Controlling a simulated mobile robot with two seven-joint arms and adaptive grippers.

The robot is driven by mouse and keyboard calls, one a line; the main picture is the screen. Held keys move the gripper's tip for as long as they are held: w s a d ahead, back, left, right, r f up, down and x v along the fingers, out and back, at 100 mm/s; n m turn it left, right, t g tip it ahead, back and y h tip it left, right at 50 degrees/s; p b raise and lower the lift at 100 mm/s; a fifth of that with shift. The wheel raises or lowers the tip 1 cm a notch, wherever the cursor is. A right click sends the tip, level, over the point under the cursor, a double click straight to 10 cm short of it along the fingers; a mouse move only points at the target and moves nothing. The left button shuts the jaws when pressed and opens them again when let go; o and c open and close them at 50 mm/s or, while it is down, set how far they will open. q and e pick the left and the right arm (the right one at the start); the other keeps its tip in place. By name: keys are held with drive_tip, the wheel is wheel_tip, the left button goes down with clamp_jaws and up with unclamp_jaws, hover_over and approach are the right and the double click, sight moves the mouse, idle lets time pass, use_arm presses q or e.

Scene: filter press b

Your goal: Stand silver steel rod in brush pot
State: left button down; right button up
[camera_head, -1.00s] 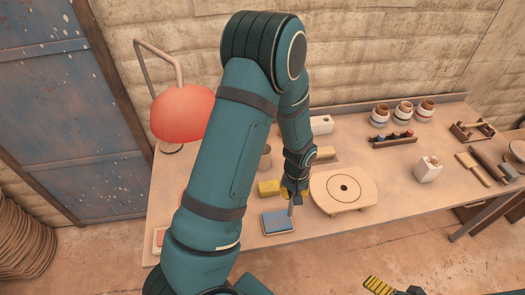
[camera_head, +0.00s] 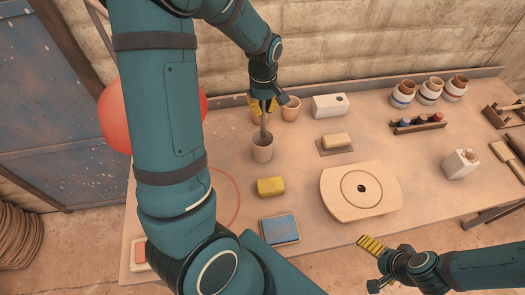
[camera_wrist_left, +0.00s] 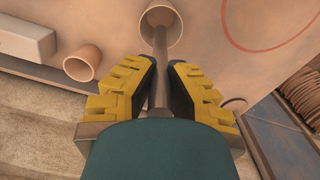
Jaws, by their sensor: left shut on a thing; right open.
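The silver steel rod (camera_head: 263,125) hangs about upright from my left gripper (camera_head: 262,104), which is shut on it. In the left wrist view the rod (camera_wrist_left: 160,65) runs between the yellow finger pads of the gripper (camera_wrist_left: 160,90). A clay pot (camera_head: 262,154), which I take for the brush pot, stands below the gripper. The rod's lower end overlaps the mouth of this pot (camera_wrist_left: 172,15); how deep it reaches is hidden. My right gripper (camera_head: 371,264) is open and empty at the table's front edge.
Another clay cup (camera_head: 291,110) stands close behind the pot, beside a white block (camera_head: 329,106). A red lamp (camera_head: 115,120) is at left.

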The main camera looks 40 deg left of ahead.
sight(262, 137)
use_arm(q)
wheel_tip(262, 137, down, 10)
drive_tip(key=shift+a+f+b, duration=0.1)
drive_tip(key=shift+f+b, duration=0.05)
drive_tip(key=shift+b, duration=0.85)
drive_tip(key=shift+f, duration=0.1)
drive_tip(key=c, duration=1.1)
unclamp_jaws()
